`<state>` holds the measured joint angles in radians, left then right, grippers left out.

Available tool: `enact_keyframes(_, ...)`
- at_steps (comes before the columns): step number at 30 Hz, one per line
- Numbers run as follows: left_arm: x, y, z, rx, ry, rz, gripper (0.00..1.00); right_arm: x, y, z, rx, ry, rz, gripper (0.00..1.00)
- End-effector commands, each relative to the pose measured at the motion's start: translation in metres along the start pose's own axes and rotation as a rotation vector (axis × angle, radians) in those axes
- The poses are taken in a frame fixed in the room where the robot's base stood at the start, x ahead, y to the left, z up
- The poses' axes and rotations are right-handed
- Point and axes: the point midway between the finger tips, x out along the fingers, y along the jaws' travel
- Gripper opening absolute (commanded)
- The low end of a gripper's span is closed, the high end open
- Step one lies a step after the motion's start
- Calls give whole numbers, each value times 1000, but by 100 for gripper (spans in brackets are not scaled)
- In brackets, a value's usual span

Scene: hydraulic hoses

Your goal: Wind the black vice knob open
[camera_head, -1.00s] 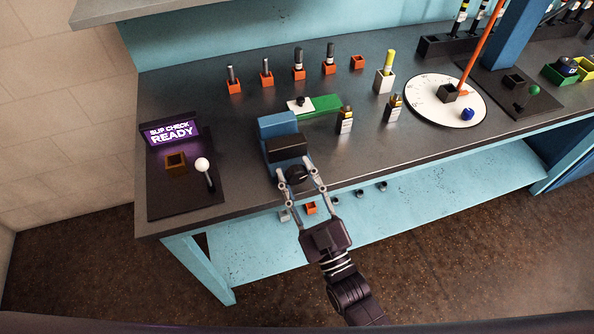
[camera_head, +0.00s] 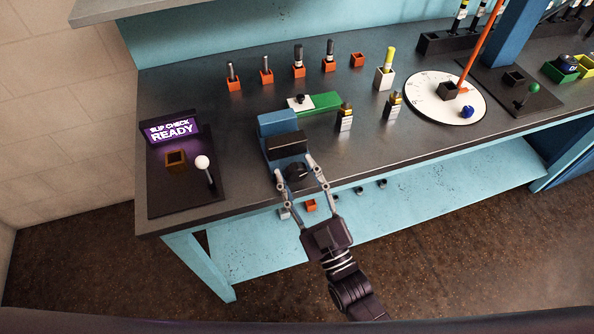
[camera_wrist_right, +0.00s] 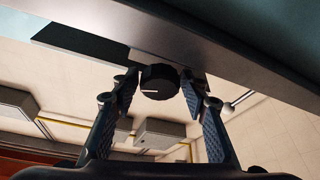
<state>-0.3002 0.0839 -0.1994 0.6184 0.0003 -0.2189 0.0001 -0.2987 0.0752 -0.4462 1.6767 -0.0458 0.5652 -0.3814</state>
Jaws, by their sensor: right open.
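The blue vice (camera_head: 278,130) with a black jaw block (camera_head: 287,145) stands at the front edge of the dark bench. Its black knob (camera_head: 297,172) faces the front, between the fingers of my right gripper (camera_head: 297,171). In the right wrist view the round knob (camera_wrist_right: 159,82) carries a white mark line pointing left. There the right gripper (camera_wrist_right: 160,88) has its fingers spread on both sides of the knob, with gaps visible. My left gripper is not in view.
On the left stands a panel with a lit "SLIP CHECK READY" sign (camera_head: 171,130) and a white-knobbed lever (camera_head: 203,164). Orange holders with rods (camera_head: 266,75) line the back. A white dial plate (camera_head: 425,90) lies at right. Small blocks (camera_head: 311,205) sit on the lower shelf.

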Motion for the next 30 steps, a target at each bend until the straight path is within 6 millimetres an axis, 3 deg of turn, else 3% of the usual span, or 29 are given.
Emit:
enact_keyframes(15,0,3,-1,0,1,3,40,-97,0,1,-1,-3,-2,41)
enact_keyframes(21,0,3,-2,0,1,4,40,-114,0,0,-1,-1,-1,41)
enact_keyframes(30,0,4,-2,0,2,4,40,-117,0,0,-1,-1,-1,41)
